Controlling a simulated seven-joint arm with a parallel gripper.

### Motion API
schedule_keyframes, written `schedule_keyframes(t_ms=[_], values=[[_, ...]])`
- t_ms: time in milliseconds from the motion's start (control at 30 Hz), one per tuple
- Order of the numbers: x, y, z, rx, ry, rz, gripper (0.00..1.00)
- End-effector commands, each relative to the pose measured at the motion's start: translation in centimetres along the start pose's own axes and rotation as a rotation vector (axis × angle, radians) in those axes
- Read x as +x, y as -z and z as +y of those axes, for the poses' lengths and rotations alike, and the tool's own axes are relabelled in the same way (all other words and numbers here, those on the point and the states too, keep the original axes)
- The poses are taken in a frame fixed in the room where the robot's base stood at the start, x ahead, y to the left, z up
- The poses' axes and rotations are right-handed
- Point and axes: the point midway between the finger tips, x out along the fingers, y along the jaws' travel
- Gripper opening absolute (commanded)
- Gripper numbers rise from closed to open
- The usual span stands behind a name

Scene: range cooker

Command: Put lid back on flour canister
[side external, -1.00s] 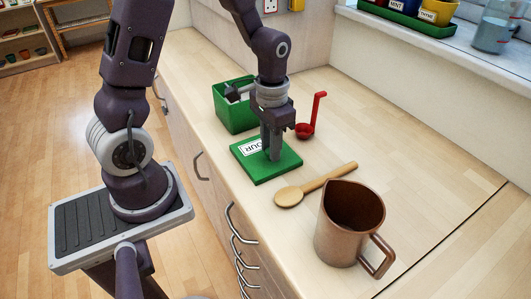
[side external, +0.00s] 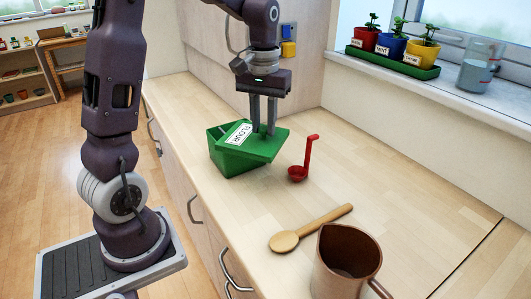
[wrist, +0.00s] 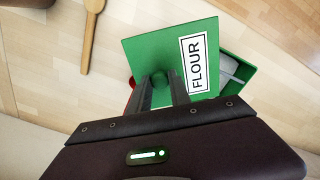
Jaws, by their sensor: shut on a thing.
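My gripper (side external: 264,128) is shut on the knob of the green lid (side external: 270,148), which carries a white FLOUR label (side external: 240,133). The lid hangs over the near right part of the green canister (side external: 228,164), turned relative to its rim and offset from it. I cannot tell whether they touch. In the wrist view my gripper (wrist: 163,82) has the knob between its fingers, with the lid (wrist: 145,50) below. The canister (wrist: 238,72) sticks out at the right of the lid, with something pale grey inside its open part.
A red ladle (side external: 298,172) stands just right of the canister. Potted plants in a green tray (side external: 395,62) and a glass jar (side external: 478,68) stand on the sill. The right worktop is clear.

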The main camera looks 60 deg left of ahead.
Motion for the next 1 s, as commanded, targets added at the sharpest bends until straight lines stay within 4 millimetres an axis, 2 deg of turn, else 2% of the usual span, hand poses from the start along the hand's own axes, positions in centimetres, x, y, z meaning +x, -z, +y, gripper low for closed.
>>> schedule_keyframes(t_ms=[33, 133, 200, 333, 467, 767, 1000], values=[[-0.6, 2.0, -1.4, -0.15, -0.001, 0.004, 0.0], [-2.0, 5.2, -4.5, -0.464, 0.001, 0.003, 0.0], [-2.7, 6.8, -6.5, -0.646, 0.002, 0.001, 0.0], [-3.7, 8.4, -8.9, -0.863, 0.003, 0.003, 0.0], [-4.0, 8.9, -9.8, -0.941, 0.004, 0.001, 0.0], [-4.0, 8.8, -9.7, -0.941, 0.005, 0.001, 0.0], [-1.6, 8.8, -9.7, -0.94, 0.005, -0.001, 0.0]])
